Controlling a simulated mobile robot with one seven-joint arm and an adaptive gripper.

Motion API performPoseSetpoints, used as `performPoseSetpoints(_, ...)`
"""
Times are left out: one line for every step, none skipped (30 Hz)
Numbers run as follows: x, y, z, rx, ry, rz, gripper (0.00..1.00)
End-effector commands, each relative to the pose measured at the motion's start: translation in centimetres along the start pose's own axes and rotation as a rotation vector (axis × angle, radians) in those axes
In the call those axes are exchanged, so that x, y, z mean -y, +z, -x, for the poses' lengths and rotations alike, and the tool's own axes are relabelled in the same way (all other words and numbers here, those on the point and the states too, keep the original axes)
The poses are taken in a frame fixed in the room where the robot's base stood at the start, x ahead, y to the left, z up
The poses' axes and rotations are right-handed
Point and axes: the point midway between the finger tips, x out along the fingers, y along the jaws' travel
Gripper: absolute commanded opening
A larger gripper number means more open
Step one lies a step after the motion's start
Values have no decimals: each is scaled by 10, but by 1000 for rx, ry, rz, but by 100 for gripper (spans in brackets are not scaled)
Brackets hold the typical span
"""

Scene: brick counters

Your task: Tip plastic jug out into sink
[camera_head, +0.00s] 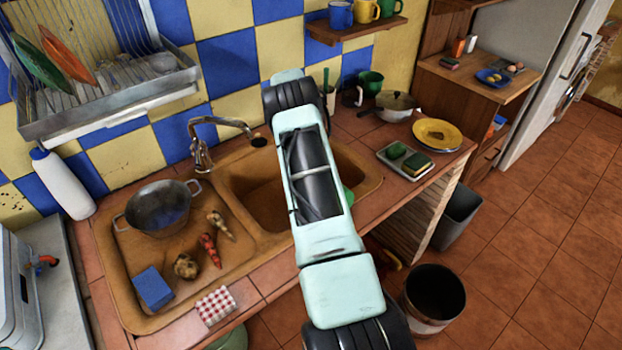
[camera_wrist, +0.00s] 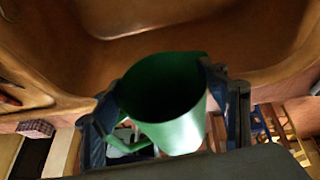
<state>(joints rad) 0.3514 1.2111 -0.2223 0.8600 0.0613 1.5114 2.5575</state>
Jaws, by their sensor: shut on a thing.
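My gripper (camera_wrist: 165,90) is shut on a green plastic jug (camera_wrist: 180,132), with one finger on each side of it. In the wrist view the jug's dark open mouth shows, and its handle is at the lower left. I cannot see what is inside. The brown sink (camera_head: 245,188) has its basin partly hidden under my arm in the head view; its wall fills the top of the wrist view (camera_wrist: 75,45). In the head view only a green sliver of the jug (camera_head: 348,197) shows beside my arm, at the basin's right side. Its exact tilt is unclear.
A tap (camera_head: 205,145) stands behind the basin. The drainboard holds a colander (camera_head: 160,207), vegetables and a blue sponge (camera_head: 153,287). Right of the sink are a tray with sponges (camera_head: 405,160), a yellow plate (camera_head: 437,134) and a lidded pan (camera_head: 395,105). A bin (camera_head: 433,296) stands on the floor.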

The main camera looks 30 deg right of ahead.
Motion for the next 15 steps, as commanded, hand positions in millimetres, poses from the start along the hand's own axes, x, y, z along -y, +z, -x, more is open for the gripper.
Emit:
performPoseSetpoints(0, 0, 0, 0, 0, 0, 9)
performPoseSetpoints(0, 0, 0, 0, 0, 0, 9)
performPoseSetpoints(0, 0, 0, 0, 0, 0, 9)
performPoseSetpoints(0, 0, 0, 0, 0, 0, 9)
performPoseSetpoints(0, 0, 0, 0, 0, 0, 9)
performPoseSetpoints(0, 0, 0, 0, 0, 0, 9)
performPoseSetpoints(0, 0, 0, 0, 0, 0, 9)
performPoseSetpoints(0, 0, 0, 0, 0, 0, 9)
performPoseSetpoints(0, 0, 1, 0, 0, 0, 9)
performPoseSetpoints(0, -1, 2, 0, 0, 0, 9)
performPoseSetpoints(0, -1, 2, 0, 0, 0, 9)
performPoseSetpoints(0, -2, 4, 0, 0, 0, 9)
performPoseSetpoints(0, -3, 6, 0, 0, 0, 9)
performPoseSetpoints(-1, -3, 8, 0, -1, 0, 9)
performPoseSetpoints(-1, -5, 10, 0, -1, 0, 9)
